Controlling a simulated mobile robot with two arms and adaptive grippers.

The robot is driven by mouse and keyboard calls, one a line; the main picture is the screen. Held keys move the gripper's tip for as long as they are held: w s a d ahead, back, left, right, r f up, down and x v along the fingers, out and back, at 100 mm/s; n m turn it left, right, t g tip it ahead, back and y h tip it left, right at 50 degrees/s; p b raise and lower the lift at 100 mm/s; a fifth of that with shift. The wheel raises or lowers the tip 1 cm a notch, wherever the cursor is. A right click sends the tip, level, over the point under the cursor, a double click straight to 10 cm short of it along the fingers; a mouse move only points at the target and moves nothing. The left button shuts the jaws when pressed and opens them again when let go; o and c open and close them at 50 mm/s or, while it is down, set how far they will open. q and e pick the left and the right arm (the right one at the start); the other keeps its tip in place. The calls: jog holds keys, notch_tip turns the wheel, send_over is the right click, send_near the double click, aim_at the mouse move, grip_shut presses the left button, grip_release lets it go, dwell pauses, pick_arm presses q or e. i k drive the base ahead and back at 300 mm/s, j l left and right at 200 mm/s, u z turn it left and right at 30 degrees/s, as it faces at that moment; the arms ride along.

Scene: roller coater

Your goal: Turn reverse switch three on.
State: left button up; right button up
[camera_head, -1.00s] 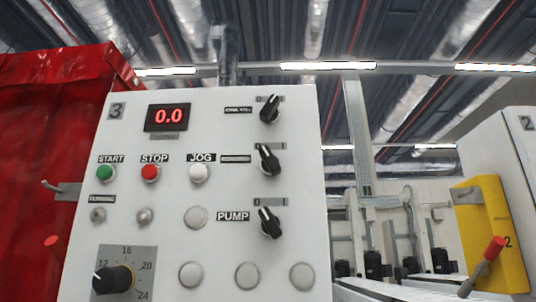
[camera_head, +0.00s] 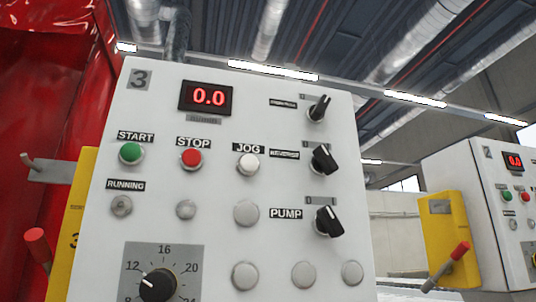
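The white control panel marked 3 (camera_head: 150,185) fills the middle of the head view, tilted in the picture. Three black rotary switches stand in a column on its right side: a top one (camera_head: 318,109), a middle one (camera_head: 324,159) and a bottom one (camera_head: 328,221) labelled PUMP. The small labels beside the top and middle switches are too blurred to read surely. The middle and bottom knobs lean to the upper left, toward the 0 side of their plates. The top knob leans slightly right of upright. Neither of my grippers is in view.
The panel also bears a 0.0 display (camera_head: 208,97), green START (camera_head: 131,153), red STOP (camera_head: 191,159) and white JOG (camera_head: 248,164) buttons, and a large dial (camera_head: 158,284). Red-handled levers stick out at left (camera_head: 38,248) and right (camera_head: 459,252). Panel 2 (camera_head: 455,170) stands at right.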

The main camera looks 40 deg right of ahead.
aim_at(323, 161)
jog(key=i+j+z, duration=0.1)
jog(key=z, duration=0.3)
jog(key=j+z, duration=0.25)
jog(key=z, duration=0.15)
jog(key=j+z, duration=0.2)
jog(key=z, duration=0.2)
jog(key=i, duration=0.05)
